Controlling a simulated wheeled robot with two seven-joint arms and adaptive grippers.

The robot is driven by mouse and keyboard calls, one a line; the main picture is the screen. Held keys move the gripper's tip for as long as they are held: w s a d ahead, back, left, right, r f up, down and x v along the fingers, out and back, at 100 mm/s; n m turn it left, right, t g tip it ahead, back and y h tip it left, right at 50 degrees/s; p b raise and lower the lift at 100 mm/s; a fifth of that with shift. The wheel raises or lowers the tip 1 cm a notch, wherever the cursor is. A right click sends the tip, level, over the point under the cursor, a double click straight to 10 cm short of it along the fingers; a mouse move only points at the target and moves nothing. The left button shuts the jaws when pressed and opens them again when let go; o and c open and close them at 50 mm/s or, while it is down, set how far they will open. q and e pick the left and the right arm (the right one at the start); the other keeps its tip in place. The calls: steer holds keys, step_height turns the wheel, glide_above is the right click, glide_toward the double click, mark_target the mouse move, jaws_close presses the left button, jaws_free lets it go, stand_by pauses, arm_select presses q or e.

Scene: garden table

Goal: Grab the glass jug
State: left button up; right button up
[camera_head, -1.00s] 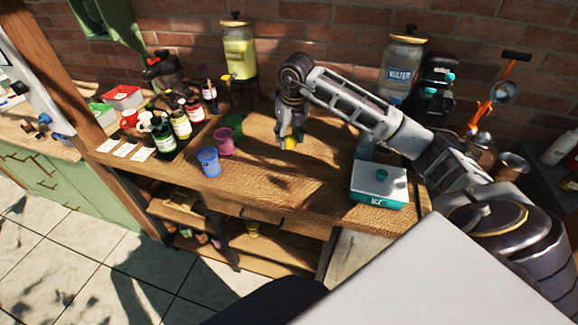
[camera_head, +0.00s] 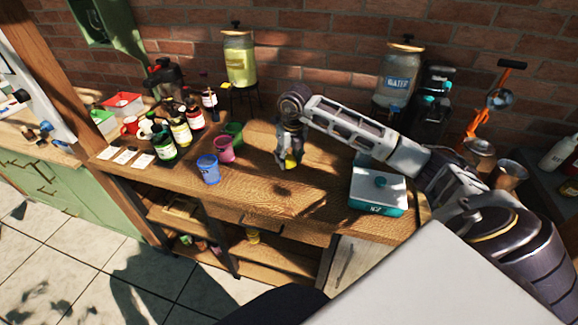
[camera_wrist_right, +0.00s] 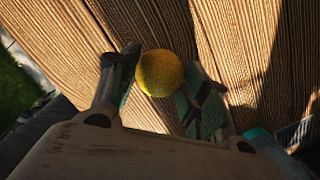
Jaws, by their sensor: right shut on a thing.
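My right gripper (camera_head: 289,158) is low over the middle of the wooden table. It is shut on a round yellow fruit (camera_wrist_right: 160,73), which sits between its two fingers in the right wrist view; the fruit also shows in the head view (camera_head: 291,163). Two glass vessels stand at the back: a jar of yellow drink (camera_head: 240,60) on a stand, and a clear jar labelled WATER (camera_head: 398,78) at the right. Neither is touched by the gripper. I cannot tell which vessel is the glass jug. My left gripper is not in view.
Blue (camera_head: 208,169), pink (camera_head: 224,149) and green cups stand left of my gripper. Several bottles (camera_head: 182,130) are farther left. A teal and white ICE box (camera_head: 379,187) stands right, below my right arm. The table's front middle is clear.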

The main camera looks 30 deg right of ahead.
mark_target(289, 173)
steer(key=shift+f, duration=0.35)
steer(key=shift+f, duration=1.9)
steer(key=o, duration=1)
